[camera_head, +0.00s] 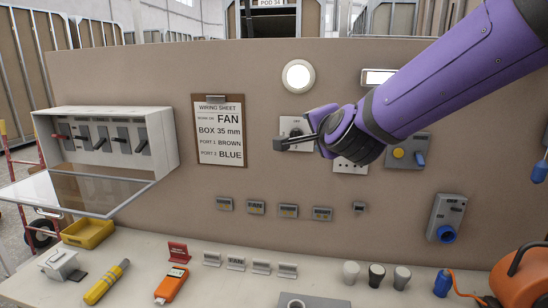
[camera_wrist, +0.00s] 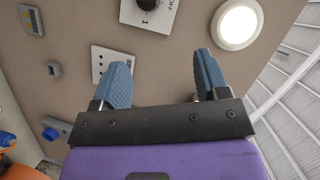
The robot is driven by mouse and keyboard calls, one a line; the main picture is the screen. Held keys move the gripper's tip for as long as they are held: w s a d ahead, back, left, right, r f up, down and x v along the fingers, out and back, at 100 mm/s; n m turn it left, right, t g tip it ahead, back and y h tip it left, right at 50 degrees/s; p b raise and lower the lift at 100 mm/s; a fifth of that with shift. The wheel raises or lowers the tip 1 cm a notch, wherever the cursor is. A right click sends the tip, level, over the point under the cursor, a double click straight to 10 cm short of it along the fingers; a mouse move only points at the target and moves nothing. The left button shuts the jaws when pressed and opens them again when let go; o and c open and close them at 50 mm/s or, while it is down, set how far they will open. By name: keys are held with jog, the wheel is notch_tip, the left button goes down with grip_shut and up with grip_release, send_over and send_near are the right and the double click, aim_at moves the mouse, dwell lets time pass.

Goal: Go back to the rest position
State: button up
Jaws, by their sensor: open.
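My gripper (camera_head: 295,142) is at the end of my purple arm, in front of the upright brown panel (camera_head: 250,80) in the head view. Its fingertips point left, near a white plate with a dark knob (camera_head: 293,127). In the wrist view my gripper (camera_wrist: 160,80) shows two blue-grey fingers set wide apart, with nothing between them. The knob (camera_wrist: 147,4) is at the top of that view, beyond the fingers. Whether the fingers are clear of the panel by much is hard to tell.
A breaker box (camera_head: 105,138) with an open clear cover (camera_head: 95,190) is at left. A wiring sheet (camera_head: 220,135) hangs beside it. A round lamp (camera_head: 298,76) is above my gripper. The bench (camera_head: 215,285) holds a yellow tray (camera_head: 88,232), an orange meter (camera_head: 171,285) and an orange reel (camera_head: 520,278).

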jog(key=s+d+f+n+g, duration=0.1)
jog(key=s+d+n+g, duration=0.2)
jog(key=s+d, duration=0.3)
jog(key=s+d+f+n+g+h, duration=0.1)
jog(key=s+d+n+g, duration=0.2)
jog(key=s, duration=1)
jog(key=s+d+f+n+g+h, duration=0.1)
jog(key=s+d+n+g, duration=0.3)
jog(key=s+d, duration=0.6)
jog(key=shift+d+f+n, duration=0.45)
jog(key=shift+d+n, duration=0.3)
jog(key=shift+n, duration=0.35)
